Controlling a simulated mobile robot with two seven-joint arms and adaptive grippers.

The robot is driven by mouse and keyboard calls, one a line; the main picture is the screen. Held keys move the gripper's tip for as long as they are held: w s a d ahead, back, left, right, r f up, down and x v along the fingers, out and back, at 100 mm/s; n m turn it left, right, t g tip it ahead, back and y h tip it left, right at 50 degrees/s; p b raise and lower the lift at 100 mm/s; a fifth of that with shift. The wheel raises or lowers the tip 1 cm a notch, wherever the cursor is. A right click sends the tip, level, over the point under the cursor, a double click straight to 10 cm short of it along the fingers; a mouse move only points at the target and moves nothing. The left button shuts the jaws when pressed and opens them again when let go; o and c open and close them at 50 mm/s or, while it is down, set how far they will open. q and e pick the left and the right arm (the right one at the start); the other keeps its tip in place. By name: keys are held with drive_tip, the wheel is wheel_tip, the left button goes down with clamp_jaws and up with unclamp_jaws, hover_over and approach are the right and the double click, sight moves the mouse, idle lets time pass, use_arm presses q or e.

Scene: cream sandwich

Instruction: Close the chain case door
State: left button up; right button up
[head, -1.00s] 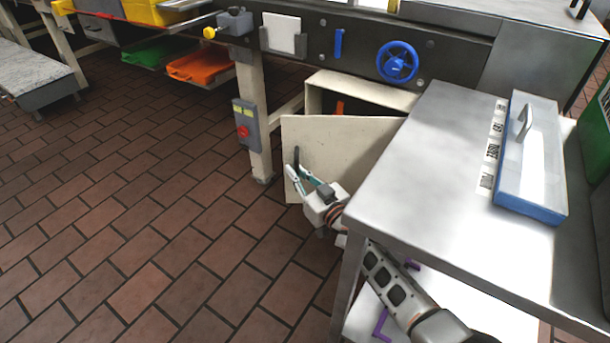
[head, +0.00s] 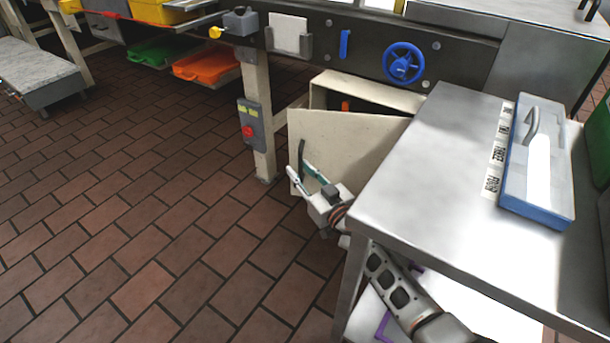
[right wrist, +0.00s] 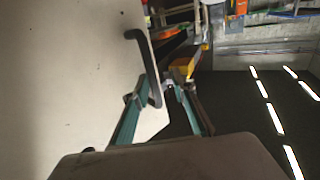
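The chain case door (head: 345,140) is a cream panel standing open at an angle in front of the cream chain case (head: 365,91), under the machine. It also fills the left of the right wrist view (right wrist: 60,80). Its dark curved handle (head: 301,158) is near the door's free left edge, and in the right wrist view the handle (right wrist: 150,70) bends down between the fingers. My right gripper (head: 300,171) is at the handle, its teal fingers (right wrist: 163,90) apart, one overlapping the door face and one beyond its edge. Contact is unclear. My left gripper is out of view.
A steel table (head: 430,165) with a blue-edged box (head: 535,165) stands close on the right, above my right arm. A cream machine leg with a grey switch box (head: 250,125) stands left of the door. Brick floor (head: 150,220) lies clear on the left.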

drive_tip(key=shift+s+d, duration=0.1)
drive_tip(key=v, duration=1.1)
drive_tip(key=shift+s+d, duration=0.2)
drive_tip(key=shift+s, duration=0.1)
